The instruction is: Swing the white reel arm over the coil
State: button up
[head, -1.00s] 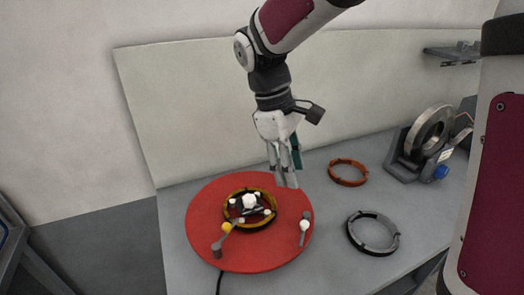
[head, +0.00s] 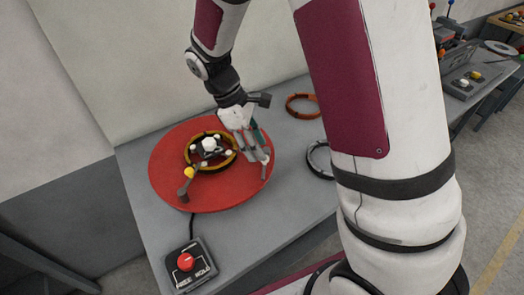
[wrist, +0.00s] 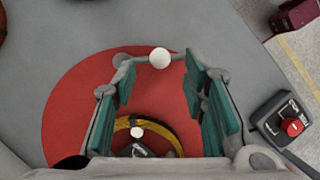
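The coil (head: 190,157), a yellow and black ring, sits at the middle of the red turntable (head: 165,180). The coil also shows at the bottom of the wrist view (wrist: 146,117). The white reel arm (head: 266,160) stands at the turntable's right edge, partly hidden by my fingers. In the wrist view its white ball (wrist: 159,58) shows between my two teal-padded fingers, with a gap on both sides. My gripper (head: 258,157) is open, pointing down at the white arm. A yellow-knobbed reel arm (head: 188,174) stands at the turntable's front left, reaching toward the coil.
A control box (head: 190,265) with a red button stands at the table's front; it also shows in the wrist view (wrist: 288,126). An orange ring (head: 302,105) and a grey ring (head: 320,160) lie right of the turntable. My own arm hides part of the right side.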

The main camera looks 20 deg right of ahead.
jog(key=shift+x, duration=1.55)
grip_shut()
